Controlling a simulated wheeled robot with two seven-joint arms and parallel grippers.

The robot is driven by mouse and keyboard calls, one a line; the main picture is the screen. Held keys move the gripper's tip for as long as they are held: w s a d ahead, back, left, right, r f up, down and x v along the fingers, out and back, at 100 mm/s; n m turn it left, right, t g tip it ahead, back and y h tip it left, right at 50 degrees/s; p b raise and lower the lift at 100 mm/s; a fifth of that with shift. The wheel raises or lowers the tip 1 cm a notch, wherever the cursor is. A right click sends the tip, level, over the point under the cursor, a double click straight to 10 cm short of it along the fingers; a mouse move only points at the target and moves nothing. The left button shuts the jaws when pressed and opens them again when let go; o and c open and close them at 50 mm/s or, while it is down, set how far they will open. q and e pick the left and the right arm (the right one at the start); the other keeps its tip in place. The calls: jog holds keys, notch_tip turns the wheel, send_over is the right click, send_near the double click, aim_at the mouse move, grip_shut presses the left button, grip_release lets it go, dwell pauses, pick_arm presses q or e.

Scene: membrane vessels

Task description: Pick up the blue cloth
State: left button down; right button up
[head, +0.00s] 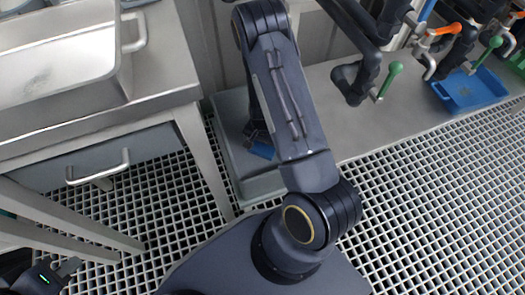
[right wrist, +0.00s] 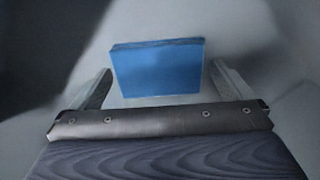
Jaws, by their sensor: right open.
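The blue cloth (head: 262,150) lies on a low grey ledge beside the steel table, partly covered by my right arm in the head view. In the right wrist view the cloth (right wrist: 157,72) looks like a flat, folded blue block. My right gripper (right wrist: 161,70) is open, with one finger to each side of the cloth and a gap on both sides. In the head view the right gripper is mostly hidden behind its arm. My left gripper (head: 66,268) is at the lower left corner, away from the cloth; its jaw opening is unclear.
A steel table (head: 160,85) with a metal basin (head: 60,75) and a drawer (head: 90,168) stands at the left. Pipes with green-handled valves (head: 392,72) and a blue tray (head: 470,92) are at the upper right. Grated floor (head: 430,200) lies open at the right.

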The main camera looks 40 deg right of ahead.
aim_at(263, 147)
jog(key=shift+f, duration=0.1)
jog(key=shift+c, duration=0.4)
jog(key=c, duration=0.7)
notch_tip(263, 147, up, 10)
jog(key=p, duration=0.5)
jog(key=o, duration=0.5)
jog(key=c, duration=0.3)
